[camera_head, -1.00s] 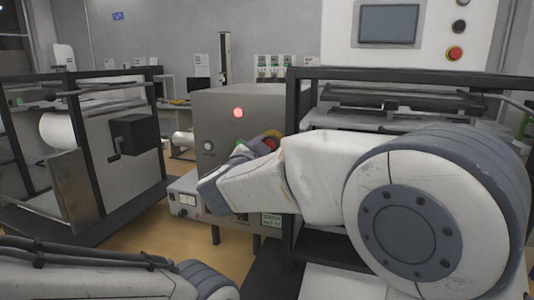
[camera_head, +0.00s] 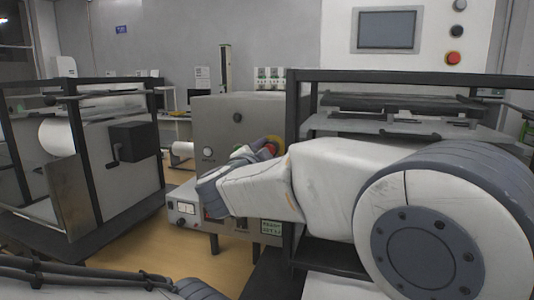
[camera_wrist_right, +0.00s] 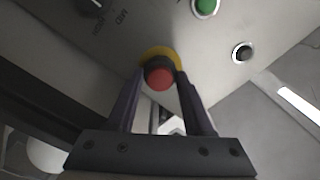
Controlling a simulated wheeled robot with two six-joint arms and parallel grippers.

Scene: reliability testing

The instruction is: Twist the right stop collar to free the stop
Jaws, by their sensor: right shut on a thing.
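The stop is a red button (camera_wrist_right: 159,77) with a dark collar and a yellow ring (camera_wrist_right: 158,52) behind it, on the grey control box (camera_head: 213,122). In the head view the red button (camera_head: 271,149) is partly covered by my right arm. My right gripper (camera_wrist_right: 161,72) is shut on the stop, one finger on each side of it. The grip on the collar itself is partly hidden.
A green button (camera_wrist_right: 205,6) and a black button (camera_wrist_right: 243,52) sit near the stop. Another red button (camera_head: 454,58) is on the white panel below a screen (camera_head: 386,29). A black frame (camera_head: 293,120) stands right of the box. Open floor (camera_head: 135,250) lies to the left.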

